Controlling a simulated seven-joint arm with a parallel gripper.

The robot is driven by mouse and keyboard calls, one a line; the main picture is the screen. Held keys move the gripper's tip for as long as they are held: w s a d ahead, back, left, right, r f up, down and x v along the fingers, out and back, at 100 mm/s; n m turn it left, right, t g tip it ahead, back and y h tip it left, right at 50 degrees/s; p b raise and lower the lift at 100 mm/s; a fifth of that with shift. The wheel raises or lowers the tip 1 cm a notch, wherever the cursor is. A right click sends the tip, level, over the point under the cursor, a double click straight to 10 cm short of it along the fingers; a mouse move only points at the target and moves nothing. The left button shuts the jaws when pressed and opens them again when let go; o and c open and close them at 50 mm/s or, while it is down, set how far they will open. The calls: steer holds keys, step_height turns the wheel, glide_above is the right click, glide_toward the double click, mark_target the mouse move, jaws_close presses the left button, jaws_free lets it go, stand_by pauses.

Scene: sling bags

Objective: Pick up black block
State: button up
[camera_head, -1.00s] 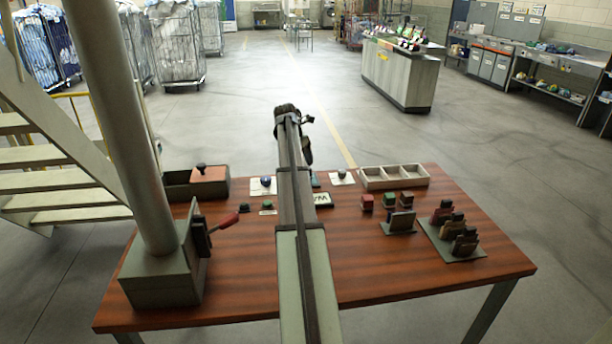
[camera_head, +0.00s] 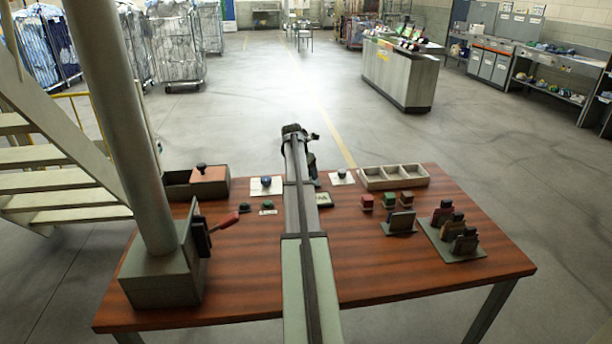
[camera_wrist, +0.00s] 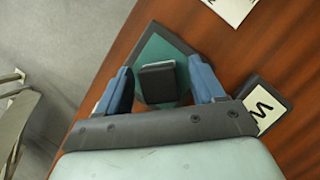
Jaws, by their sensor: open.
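A black block (camera_wrist: 157,83) with a pale far edge sits on a teal square pad (camera_wrist: 160,48) in the wrist view. My gripper (camera_wrist: 159,66) is open, with one blue finger on each side of the block and a gap to each. The block is not held. In the head view my gripper (camera_head: 309,165) is at the far edge of the table, and my arm hides the block there.
The wooden table (camera_head: 260,280) also bears a sign with a letter (camera_wrist: 263,105) beside my right finger. Red (camera_head: 367,202), green (camera_head: 390,199) and dark brown (camera_head: 407,198) blocks, a divided tray (camera_head: 394,177) and card holders stand to the right. A lever box (camera_head: 165,265) stands left.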

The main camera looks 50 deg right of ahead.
steer(key=shift+c, duration=0.5)
steer(key=shift+r, duration=0.1)
steer(key=c, duration=1)
